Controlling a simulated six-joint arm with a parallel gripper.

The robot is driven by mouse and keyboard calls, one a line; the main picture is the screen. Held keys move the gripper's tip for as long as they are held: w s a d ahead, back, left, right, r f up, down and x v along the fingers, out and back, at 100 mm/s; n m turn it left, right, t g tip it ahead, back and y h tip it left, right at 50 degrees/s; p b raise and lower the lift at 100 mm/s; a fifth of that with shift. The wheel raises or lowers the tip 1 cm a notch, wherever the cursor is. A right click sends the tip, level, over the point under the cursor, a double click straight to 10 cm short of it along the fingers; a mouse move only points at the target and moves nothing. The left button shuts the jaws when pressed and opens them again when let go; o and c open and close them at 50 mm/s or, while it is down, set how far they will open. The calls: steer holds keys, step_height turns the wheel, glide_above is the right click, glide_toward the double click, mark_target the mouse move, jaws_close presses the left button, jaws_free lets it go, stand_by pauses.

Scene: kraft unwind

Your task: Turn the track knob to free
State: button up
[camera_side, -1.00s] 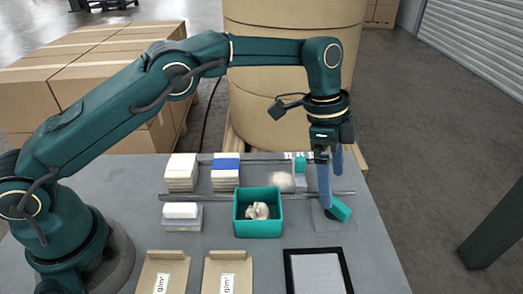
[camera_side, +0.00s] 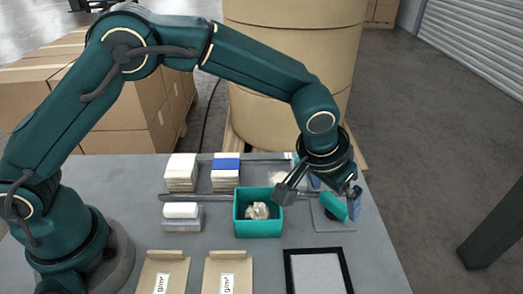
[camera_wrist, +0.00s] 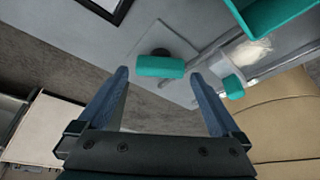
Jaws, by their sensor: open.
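A teal bar-shaped knob (camera_side: 334,208) stands on a grey square plate (camera_side: 322,222) at the table's right side. In the wrist view the knob (camera_wrist: 160,66) sits on a dark round base on the plate (camera_wrist: 133,55), its bar lying across the picture. My gripper (camera_side: 335,192) is open and tilted, behind and around the knob in the side view. In the wrist view the gripper's (camera_wrist: 160,76) two blue fingers are on either side of the knob, with gaps to both. Any marking for free is not readable.
A smaller teal piece (camera_wrist: 233,87) lies by metal rails (camera_side: 230,195). A teal bin (camera_side: 258,230) with crumpled scraps stands left of the plate. A black frame (camera_side: 318,272) lies in front. White stacks (camera_side: 181,172) and kraft envelopes (camera_side: 162,274) are farther left.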

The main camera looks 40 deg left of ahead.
steer(key=shift+x, duration=1.2)
steer(key=c, duration=1.1)
steer(key=shift+a, duration=0.1)
steer(key=shift+c, duration=0.2)
steer(key=shift+m, duration=0.4)
steer(key=shift+w+a+m+g+h, duration=0.1)
steer(key=shift+m+g+h, duration=0.3)
steer(key=shift+m, duration=0.95)
steer(key=shift+a+m+g+h, duration=0.15)
steer(key=shift+m+h, duration=0.45)
steer(key=shift+m, duration=0.75)
steer(key=shift+d, duration=0.1)
